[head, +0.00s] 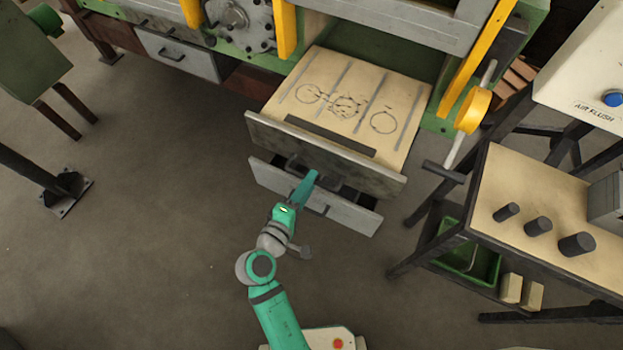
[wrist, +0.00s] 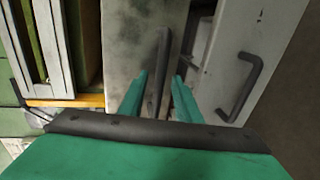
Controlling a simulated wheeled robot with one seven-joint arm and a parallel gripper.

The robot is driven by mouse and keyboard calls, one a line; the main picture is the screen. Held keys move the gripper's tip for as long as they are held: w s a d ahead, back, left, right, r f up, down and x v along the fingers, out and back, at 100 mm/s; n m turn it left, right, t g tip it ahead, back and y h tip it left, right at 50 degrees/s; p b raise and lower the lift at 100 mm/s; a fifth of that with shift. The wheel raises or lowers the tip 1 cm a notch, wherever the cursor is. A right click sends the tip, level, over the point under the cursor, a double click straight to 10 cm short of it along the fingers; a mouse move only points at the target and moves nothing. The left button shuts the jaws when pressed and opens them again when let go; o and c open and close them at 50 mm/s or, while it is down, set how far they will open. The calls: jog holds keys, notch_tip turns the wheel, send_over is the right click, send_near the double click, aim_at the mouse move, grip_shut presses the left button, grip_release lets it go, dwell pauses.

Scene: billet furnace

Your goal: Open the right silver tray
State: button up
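The right side of the furnace has a beige-topped upper drawer standing out, with a stained grey front panel (head: 270,132). Below it is the light silver tray (head: 358,217), whose front stands well forward of the furnace face. This tray has a dark handle (wrist: 240,92), which shows to the right in the wrist view. My gripper (head: 312,176) is at the drawer fronts. In the wrist view my gripper (wrist: 160,82) is open, with a dark bar handle (wrist: 163,58) on the stained panel between its fingers. I cannot tell whether the fingers touch it.
Another silver tray (head: 178,57) is closed at the left. A side table (head: 570,225) with dark cylinders stands at the right, with a green bin (head: 470,255) under it. A yellow-knobbed lever (head: 473,110) is near the furnace's right side. The floor (head: 170,215) at left is clear.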

jog(key=v, duration=0.8)
jog(key=shift+s, duration=0.3)
jog(key=shift+a, duration=0.15)
jog(key=s+a+f+m+y, duration=0.2)
jog(key=s+f+y, duration=0.5)
jog(key=s+f, duration=0.15)
jog(key=s+d+r+m+t+y, duration=0.1)
jog(key=s+d+r+m, duration=0.3)
jog(key=s+r+m, duration=0.4)
jog(key=shift+s+m+t, duration=0.6)
jog(key=shift+s+m, duration=0.2)
jog(key=shift+s, duration=0.15)
